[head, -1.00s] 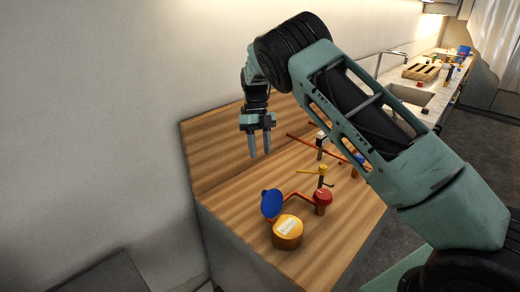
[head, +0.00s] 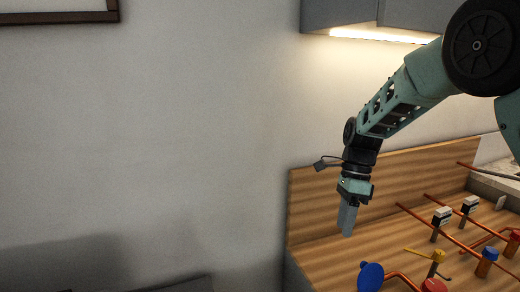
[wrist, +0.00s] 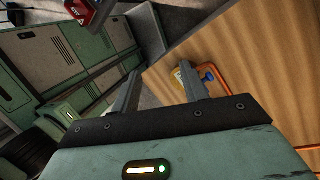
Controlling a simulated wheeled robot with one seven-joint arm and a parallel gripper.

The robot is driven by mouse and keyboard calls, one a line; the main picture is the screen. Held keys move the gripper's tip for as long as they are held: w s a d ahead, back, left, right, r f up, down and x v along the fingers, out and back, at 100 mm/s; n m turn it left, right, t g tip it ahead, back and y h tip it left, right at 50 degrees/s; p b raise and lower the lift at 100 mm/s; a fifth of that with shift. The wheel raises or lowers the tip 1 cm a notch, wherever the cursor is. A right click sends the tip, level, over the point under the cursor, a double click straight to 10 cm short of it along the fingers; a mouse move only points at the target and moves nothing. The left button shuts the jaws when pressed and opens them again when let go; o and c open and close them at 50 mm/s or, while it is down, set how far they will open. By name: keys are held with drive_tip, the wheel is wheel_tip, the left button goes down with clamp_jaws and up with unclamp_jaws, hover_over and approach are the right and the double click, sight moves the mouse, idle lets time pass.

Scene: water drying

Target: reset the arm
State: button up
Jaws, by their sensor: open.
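My gripper (head: 347,220) hangs pointing down above the left part of the wooden bench in the head view, in front of its back board. In the wrist view my gripper (wrist: 165,88) has its two fingers spread apart with nothing between them. It is open, empty and clear of the bench fittings. My arm reaches in from the upper right of the head view.
The wooden bench (head: 322,262) carries orange pipes, a blue disc (head: 370,277), a yellow-handled valve (head: 434,258), a red cap (head: 434,286) and a blue-capped fitting (head: 487,262). A grey cabinet (head: 340,13) hangs above.

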drive_tip(key=s+a+r+n+t, duration=0.15)
drive_tip(key=s+a+n, duration=0.25)
drive_tip(key=s+n, duration=0.4)
drive_tip(key=s+a+r+n, duration=0.2)
drive_tip(key=s+a+n, duration=0.2)
drive_tip(key=s+n, duration=0.4)
drive_tip(key=s+d+f+n+t+h+b, duration=0.1)
drive_tip(key=s+n+t, duration=0.1)
drive_tip(key=s+n, duration=0.9)
drive_tip(key=shift+s+d+f+n, duration=0.3)
drive_tip(key=shift+s+d+f, duration=0.1)
drive_tip(key=shift+s, duration=1.05)
